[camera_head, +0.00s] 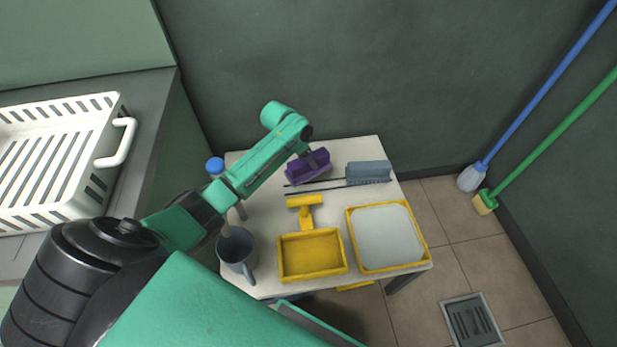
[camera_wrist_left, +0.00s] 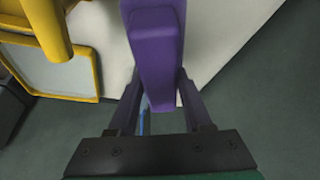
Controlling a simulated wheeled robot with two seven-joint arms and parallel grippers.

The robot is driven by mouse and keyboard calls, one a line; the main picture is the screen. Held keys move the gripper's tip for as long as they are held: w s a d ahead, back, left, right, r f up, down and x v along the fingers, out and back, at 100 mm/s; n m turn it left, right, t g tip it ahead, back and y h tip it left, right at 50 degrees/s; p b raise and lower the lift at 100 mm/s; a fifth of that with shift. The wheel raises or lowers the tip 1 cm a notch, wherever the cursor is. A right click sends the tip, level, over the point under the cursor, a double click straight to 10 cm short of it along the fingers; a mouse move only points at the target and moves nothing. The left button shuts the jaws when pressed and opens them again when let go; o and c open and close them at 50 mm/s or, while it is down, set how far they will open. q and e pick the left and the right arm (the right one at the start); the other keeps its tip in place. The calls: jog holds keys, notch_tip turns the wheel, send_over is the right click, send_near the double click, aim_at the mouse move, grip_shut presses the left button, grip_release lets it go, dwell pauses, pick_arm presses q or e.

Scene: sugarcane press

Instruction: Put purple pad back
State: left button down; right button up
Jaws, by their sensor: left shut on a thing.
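The purple pad (camera_head: 305,169) is at the back of the small white table (camera_head: 352,149), left of a grey-blue brush. My left gripper (camera_head: 312,159) reaches over the table from the left and is shut on the pad. In the left wrist view the purple pad (camera_wrist_left: 156,50) sits between the two fingers of the left gripper (camera_wrist_left: 159,88), its long side pointing away from the palm. I cannot tell whether the pad touches the tabletop. My right gripper is not in view.
A white crate (camera_head: 58,150) stands on the left counter. A wall closes the back.

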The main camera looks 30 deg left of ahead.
aim_at(309, 174)
pick_arm(q)
notch_tip(309, 174, down, 8)
jog(key=shift+r+b, duration=0.15)
jog(key=shift+b, duration=0.85)
jog(key=shift+f, duration=0.25)
jog(key=shift+r, duration=0.1)
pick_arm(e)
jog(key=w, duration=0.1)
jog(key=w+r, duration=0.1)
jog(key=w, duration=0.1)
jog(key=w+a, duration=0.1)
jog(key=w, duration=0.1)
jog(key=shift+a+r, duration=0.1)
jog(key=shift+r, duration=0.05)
pick_arm(q)
jog(key=shift+f, duration=0.2)
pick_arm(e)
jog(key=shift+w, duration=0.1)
pick_arm(q)
jog(key=shift+f, duration=0.15)
jog(key=shift+c, duration=1.6)
grip_release()
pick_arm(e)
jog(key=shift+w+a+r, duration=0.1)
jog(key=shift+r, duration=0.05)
